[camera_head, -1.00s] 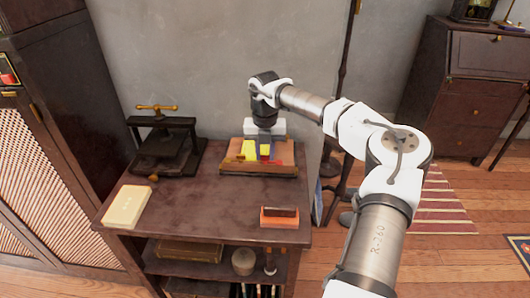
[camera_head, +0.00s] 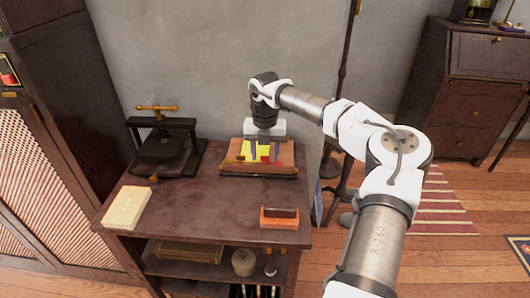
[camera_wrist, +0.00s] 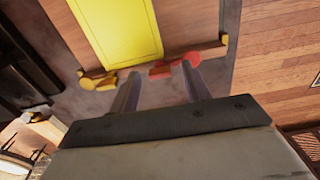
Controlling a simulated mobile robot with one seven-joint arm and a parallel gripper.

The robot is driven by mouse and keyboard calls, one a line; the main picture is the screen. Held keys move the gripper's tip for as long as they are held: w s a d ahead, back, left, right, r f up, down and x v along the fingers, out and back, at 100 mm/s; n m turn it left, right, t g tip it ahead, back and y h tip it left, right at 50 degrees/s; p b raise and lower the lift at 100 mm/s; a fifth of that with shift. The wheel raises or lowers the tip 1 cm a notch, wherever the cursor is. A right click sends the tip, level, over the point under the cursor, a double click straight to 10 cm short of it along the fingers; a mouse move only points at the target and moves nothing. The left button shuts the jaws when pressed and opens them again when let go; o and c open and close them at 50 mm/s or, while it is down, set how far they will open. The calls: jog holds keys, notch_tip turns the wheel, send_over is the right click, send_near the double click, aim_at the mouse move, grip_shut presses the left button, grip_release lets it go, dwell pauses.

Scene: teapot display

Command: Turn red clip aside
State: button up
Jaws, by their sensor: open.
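The red clip (camera_wrist: 175,67) lies by the lower right corner of a yellow panel (camera_wrist: 120,28) in the wrist view, with a round knob and a wavy arm. My gripper (camera_wrist: 160,80) is open above the stand. Its right fingertip overlaps the clip in that view; whether they touch, I cannot tell. The left fingertip is near a golden-yellow clip (camera_wrist: 97,80) at the panel's other corner. In the head view my gripper (camera_head: 264,138) is over the wooden stand (camera_head: 240,168), which bears yellow, red and blue parts.
The stand is at the back right of a dark wooden cabinet top (camera_head: 205,205). A black press (camera_head: 165,148) stands to its left. The middle of the top is clear.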

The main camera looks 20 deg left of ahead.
jog(key=shift+r, duration=0.1)
notch_tip(320, 180, up, 14)
jog(key=b, duration=0.1)
jog(key=shift+f, duration=0.2)
dwell(0.4)
